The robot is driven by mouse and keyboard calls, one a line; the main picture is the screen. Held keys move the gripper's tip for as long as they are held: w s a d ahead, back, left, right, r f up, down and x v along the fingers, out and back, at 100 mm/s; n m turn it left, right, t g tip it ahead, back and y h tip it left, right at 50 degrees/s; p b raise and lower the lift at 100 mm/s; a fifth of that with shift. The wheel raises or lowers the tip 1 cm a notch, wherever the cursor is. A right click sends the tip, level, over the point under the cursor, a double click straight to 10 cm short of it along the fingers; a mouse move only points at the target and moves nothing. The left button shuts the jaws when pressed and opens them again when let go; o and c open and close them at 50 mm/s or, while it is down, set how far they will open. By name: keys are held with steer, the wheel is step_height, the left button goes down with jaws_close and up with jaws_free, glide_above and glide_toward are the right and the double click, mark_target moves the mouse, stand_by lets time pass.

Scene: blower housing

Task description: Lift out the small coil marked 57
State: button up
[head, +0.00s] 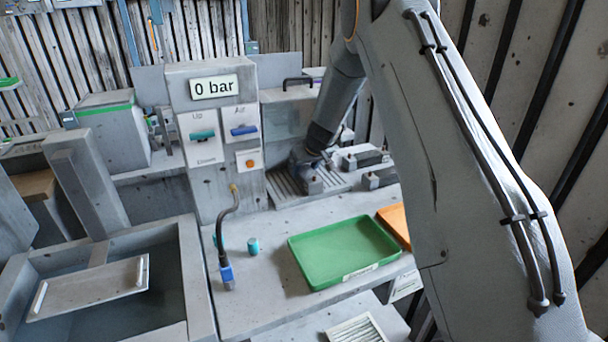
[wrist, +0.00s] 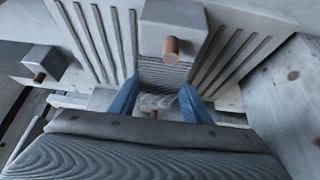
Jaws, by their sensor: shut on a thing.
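My gripper (wrist: 157,98) shows two blue fingers in the wrist view, shut on a small grey coil (wrist: 155,101) with a copper-coloured stub. Most of this coil is hidden by the wrist housing, and no number can be read on it. In the head view my gripper (head: 306,157) is low over the slatted tray at the back of the bench. I cannot tell whether the held coil touches the slats. Another grey block with a copper stub (wrist: 172,35) stands just beyond the fingers, and one more (wrist: 42,65) is at the left.
Several grey blocks (head: 380,178) stand right of my gripper. A green tray (head: 345,250) lies empty on the bench, with an orange one (head: 396,222) beside it. A basin (head: 190,275) is at the lower left.

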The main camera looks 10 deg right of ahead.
mark_target(305, 169)
steer(key=shift+r, duration=0.15)
steer(key=shift+s+r+b, duration=0.2)
steer(key=shift+s+b, duration=0.1)
steer(key=shift+b, duration=0.25)
step_height(305, 169, up, 6)
steer(key=shift+r+b, duration=0.2)
steer(key=shift+b, duration=0.85)
steer(key=s+d+b, duration=0.2)
steer(key=s+b, duration=0.2)
steer(key=s, duration=0.5)
steer(key=s+d+b, duration=0.2)
steer(key=s+b, duration=0.2)
steer(key=s, duration=0.6)
steer(key=shift+a, duration=0.1)
